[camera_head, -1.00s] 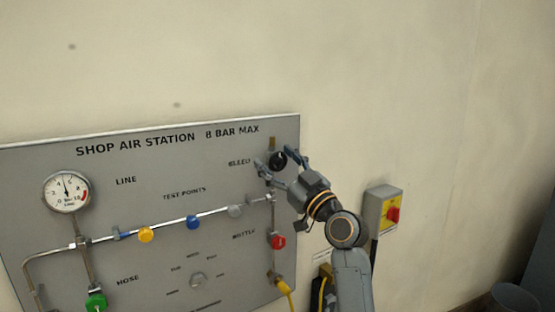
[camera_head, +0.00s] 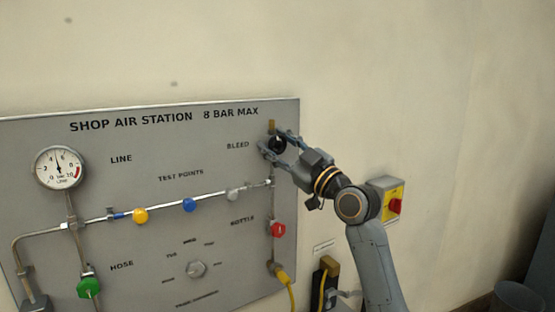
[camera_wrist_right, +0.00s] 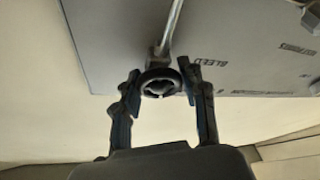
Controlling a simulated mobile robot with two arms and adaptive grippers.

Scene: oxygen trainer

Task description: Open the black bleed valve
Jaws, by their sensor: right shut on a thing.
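The black bleed valve knob (camera_head: 277,144) is at the upper right of the grey panel, beside the word BLEED. My right gripper (camera_head: 272,143) is at the knob, its fingers on either side and partly covering it. In the right wrist view the round black knob (camera_wrist_right: 160,82) sits between the two fingertips of the right gripper (camera_wrist_right: 160,86), and the gripper is shut on it. A metal pipe runs from the knob's fitting along the panel. My left gripper is in neither view.
The panel (camera_head: 120,210) carries a gauge (camera_head: 60,167), a green knob (camera_head: 89,287), yellow, blue and grey test points, and a red bottle valve (camera_head: 278,230). A yellow box with a red switch (camera_head: 395,206) is right of the panel. The wall above is clear.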

